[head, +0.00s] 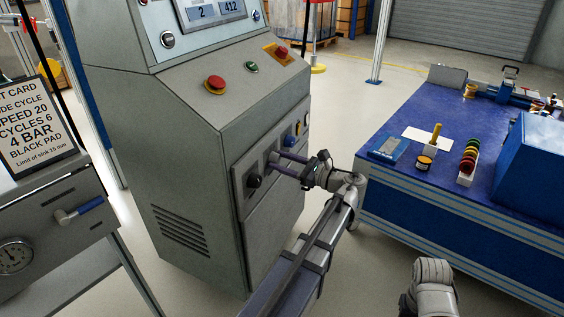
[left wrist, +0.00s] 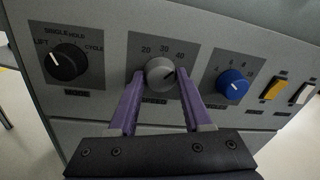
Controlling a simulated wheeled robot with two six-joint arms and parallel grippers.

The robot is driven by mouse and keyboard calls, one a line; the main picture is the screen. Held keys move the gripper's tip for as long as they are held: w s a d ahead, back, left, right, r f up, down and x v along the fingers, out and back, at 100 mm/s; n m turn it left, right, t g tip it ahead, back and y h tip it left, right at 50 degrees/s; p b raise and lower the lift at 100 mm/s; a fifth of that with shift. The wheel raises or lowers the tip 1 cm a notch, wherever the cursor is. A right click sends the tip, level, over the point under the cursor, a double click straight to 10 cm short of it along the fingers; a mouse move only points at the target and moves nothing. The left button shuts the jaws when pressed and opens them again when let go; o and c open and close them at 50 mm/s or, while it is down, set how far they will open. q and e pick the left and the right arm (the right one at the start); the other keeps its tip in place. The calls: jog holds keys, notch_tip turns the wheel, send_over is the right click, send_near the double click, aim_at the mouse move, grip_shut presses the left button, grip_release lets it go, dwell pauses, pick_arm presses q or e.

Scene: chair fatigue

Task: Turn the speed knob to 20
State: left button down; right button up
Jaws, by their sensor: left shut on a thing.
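The grey speed knob (left wrist: 161,72) sits on the control panel between the black mode knob (left wrist: 67,62) and a blue knob (left wrist: 232,85). Its scale shows 20, 30 and 40 above it. A dark mark on the knob seems to point to the upper right, towards the 40 side, but is small. My left gripper (left wrist: 160,77) has its purple fingers on both sides of the speed knob and is shut on it. In the head view my left gripper (head: 279,161) reaches the machine's front panel, and its fingers hide the speed knob. My right gripper is not in view.
A yellow switch (left wrist: 274,89) and a white switch (left wrist: 302,93) are right of the knobs. A red button (head: 214,84) is on the sloping top. A card (head: 32,125) at left reads speed 20. A blue workbench (head: 440,205) stands at right.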

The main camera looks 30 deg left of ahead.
pick_arm(q)
jog(key=n+b, duration=0.1)
jog(key=n, duration=0.2)
jog(key=shift+f+n, duration=0.1)
jog(key=shift+n, duration=0.3)
jog(key=n, duration=0.4)
jog(key=shift+n+g+y+b, duration=0.3)
jog(key=shift+n, duration=0.1)
jog(key=n, duration=0.3)
jog(key=shift+f+n, duration=0.1)
jog(key=shift+n, duration=0.3)
jog(key=shift+n+g+b, duration=0.35)
jog(key=shift+n+g, duration=0.25)
jog(key=shift+n, duration=1.7)
jog(key=shift+c, duration=1.7)
grip_release()
jog(key=shift+d, duration=0.1)
